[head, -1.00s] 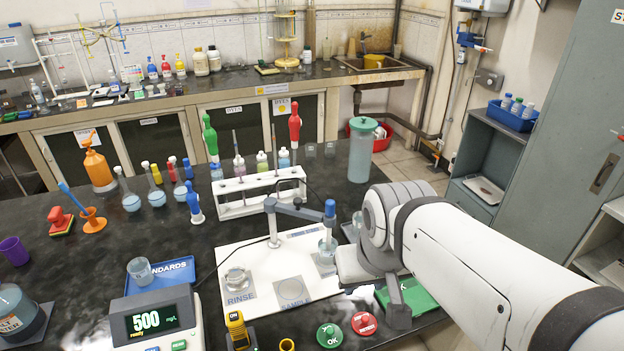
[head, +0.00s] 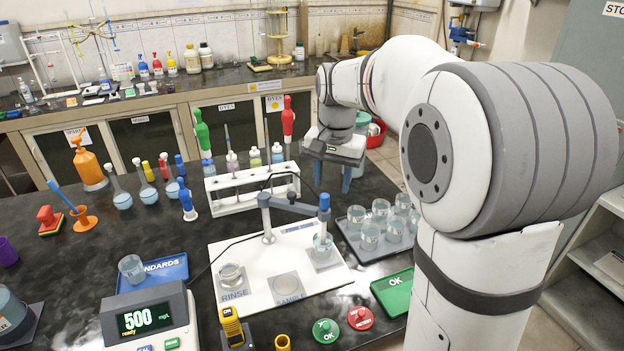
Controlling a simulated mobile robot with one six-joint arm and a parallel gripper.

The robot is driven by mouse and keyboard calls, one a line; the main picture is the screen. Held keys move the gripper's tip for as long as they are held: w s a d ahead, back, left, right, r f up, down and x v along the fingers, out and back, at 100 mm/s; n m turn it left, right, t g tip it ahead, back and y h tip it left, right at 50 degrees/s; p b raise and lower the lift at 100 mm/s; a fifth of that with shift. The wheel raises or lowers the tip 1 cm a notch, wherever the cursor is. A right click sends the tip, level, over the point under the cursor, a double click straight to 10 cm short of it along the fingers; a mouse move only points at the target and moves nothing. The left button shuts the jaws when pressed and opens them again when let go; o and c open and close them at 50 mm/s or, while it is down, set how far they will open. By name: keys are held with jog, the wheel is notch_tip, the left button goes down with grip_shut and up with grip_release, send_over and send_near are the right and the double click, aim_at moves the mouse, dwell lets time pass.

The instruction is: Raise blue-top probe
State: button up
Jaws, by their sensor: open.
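The blue-top probe (head: 324,208) hangs upright from the grey jointed holder arm (head: 293,206) on the white board. Its lower end is in a small beaker (head: 323,246) at the board's right back. My gripper (head: 328,165) is behind and above the probe, beyond the holder arm, near the right end of the white rack. It is open and apart from the probe.
The white rack (head: 228,203) with bottles and red and green pipettes stands behind the board. A dark tray (head: 352,243) with several beakers is close right of the probe. The RINSE beaker (head: 231,275) and meter (head: 147,320) are front left. A teal-lidded container (head: 363,118) stands partly behind my wrist.

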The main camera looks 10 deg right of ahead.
jog(key=m, duration=0.2)
send_over(325, 194)
jog(key=s, duration=0.1)
notch_tip(325, 194, down, 2)
jog(key=shift+f+g, duration=0.1)
jog(key=shift+g, duration=0.2)
jog(key=shift+w+f, duration=0.35)
jog(key=shift+w, duration=0.1)
notch_tip(325, 194, down, 7)
jog(key=shift+f, duration=0.2)
jog(key=shift+c, duration=0.5)
grip_shut()
jog(key=shift+p, duration=0.3)
